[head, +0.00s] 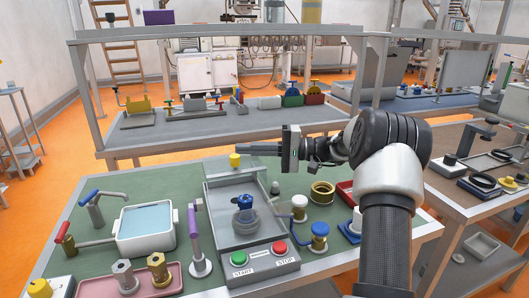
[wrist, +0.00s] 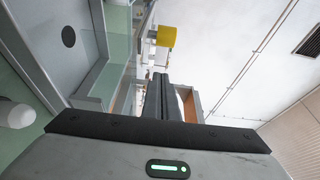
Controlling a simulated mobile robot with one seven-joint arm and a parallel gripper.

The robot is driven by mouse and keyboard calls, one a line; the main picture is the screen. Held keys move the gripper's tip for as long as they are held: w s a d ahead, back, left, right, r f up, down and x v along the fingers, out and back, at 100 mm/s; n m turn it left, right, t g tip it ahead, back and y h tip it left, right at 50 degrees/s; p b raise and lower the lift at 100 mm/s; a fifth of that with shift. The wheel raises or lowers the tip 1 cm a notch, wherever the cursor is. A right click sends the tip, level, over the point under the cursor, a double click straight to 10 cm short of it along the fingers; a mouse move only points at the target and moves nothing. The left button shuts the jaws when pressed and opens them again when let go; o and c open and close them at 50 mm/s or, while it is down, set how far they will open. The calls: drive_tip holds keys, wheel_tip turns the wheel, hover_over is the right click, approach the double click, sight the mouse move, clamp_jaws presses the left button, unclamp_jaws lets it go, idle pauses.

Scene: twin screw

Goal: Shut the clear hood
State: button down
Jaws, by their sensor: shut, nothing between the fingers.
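The clear hood (head: 224,170) appears as a faint see-through panel, standing raised at the back of the grey station (head: 222,225). Its exact edges are hard to make out. A yellow knob (head: 234,160) shows at its upper edge; a yellow knob also shows in the wrist view (wrist: 166,36). A blue-topped part (head: 244,202) sits in the station, uncovered from above. My gripper (head: 240,147) is shut and empty, its fingers pointing left just above and behind the knob. In the wrist view the fingers (wrist: 160,80) are together, apart from the knob.
The green START button (head: 238,258) and red STOP button (head: 279,248) are on the station's front. A purple-handled lever (head: 193,222) stands to its left, a brass ring (head: 322,192) to its right. A white basin (head: 145,230) is farther left. A shelf frame stands behind.

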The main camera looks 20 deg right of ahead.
sight(245, 164)
drive_tip(key=shift+x, duration=1.05)
drive_tip(key=s+b, duration=0.1)
drive_tip(key=s, duration=0.2)
drive_tip(key=shift+s+d, duration=0.1)
drive_tip(key=shift+s, duration=0.45)
